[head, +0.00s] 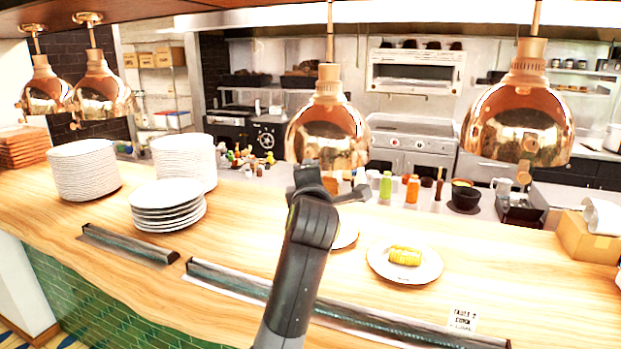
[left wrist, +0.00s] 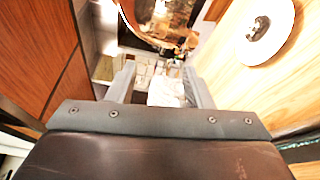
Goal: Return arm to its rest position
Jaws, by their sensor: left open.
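My left arm rises from the bottom middle of the head view. Its gripper (head: 332,190) is in the air above the wooden counter (head: 500,270), in front of a copper heat lamp (head: 328,135). In the left wrist view the two fingers of the gripper (left wrist: 160,88) stand apart, with nothing held between them. A white plate with a yellow corn piece (head: 405,256) lies on the counter to the right of the arm. Another plate (head: 346,232) is partly hidden behind the arm. My right gripper is not in view.
Stacks of white plates (head: 168,208) stand on the left of the counter. More copper lamps (head: 518,120) hang low over it. Bottles (head: 412,189) and a black bowl (head: 464,196) stand behind. A card (head: 462,319) and a dark metal rail (head: 240,283) are near the front edge.

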